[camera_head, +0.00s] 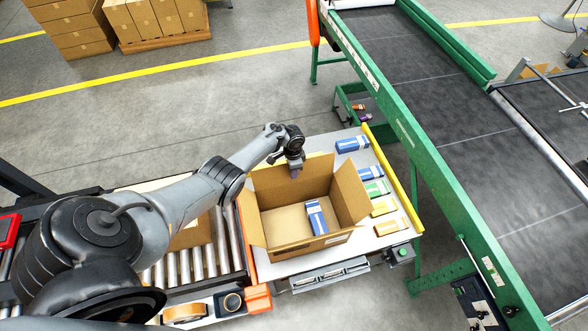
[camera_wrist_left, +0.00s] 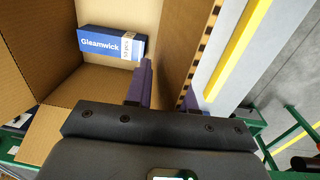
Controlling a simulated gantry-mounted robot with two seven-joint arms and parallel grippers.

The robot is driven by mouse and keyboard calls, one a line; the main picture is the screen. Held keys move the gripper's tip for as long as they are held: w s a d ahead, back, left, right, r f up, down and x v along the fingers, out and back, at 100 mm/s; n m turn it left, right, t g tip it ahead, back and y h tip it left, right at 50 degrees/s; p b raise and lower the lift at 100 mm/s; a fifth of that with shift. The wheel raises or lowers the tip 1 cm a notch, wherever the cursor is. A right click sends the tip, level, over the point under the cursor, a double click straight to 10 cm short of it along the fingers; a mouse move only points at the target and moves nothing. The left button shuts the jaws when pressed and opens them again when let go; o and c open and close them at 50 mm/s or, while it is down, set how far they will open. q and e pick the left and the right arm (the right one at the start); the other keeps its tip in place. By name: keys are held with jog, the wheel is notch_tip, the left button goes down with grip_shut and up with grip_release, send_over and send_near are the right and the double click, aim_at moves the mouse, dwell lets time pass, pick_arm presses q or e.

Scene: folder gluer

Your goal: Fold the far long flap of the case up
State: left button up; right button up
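The brown cardboard case (camera_head: 285,222) stands open on the white table, with one blue and white box (camera_head: 316,218) inside. The same box, marked Gleamwick, lies inside the case in the left wrist view (camera_wrist_left: 112,44). The far long flap (camera_head: 268,178) stands roughly upright along the case's far side; its corrugated edge shows in the left wrist view (camera_wrist_left: 203,52). My left gripper (camera_head: 294,170) is at this flap, pointing down. Its purple fingers (camera_wrist_left: 168,95) are apart, one on the case's inner side, one outside, with the board between them. I cannot tell whether they touch it. My right gripper is not in view.
Several small cartons (camera_head: 375,187) lie on the table right of the case, by a yellow rail (camera_head: 393,176). A green-framed conveyor (camera_head: 425,160) runs beyond.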

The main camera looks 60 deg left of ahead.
pick_arm(q)
jog(key=shift+o, duration=0.2)
jog(key=shift+w+r, duration=0.15)
jog(key=shift+r, duration=0.05)
jog(key=r+p, duration=0.1)
jog(key=r, duration=0.2)
jog(key=r+p, duration=0.1)
jog(key=r, duration=0.2)
jog(key=r+p, duration=0.2)
jog(key=r, duration=0.1)
jog(key=shift+w+a, duration=0.1)
jog(key=shift+a, duration=0.2)
jog(key=shift+r, duration=0.8)
dwell(0.8)
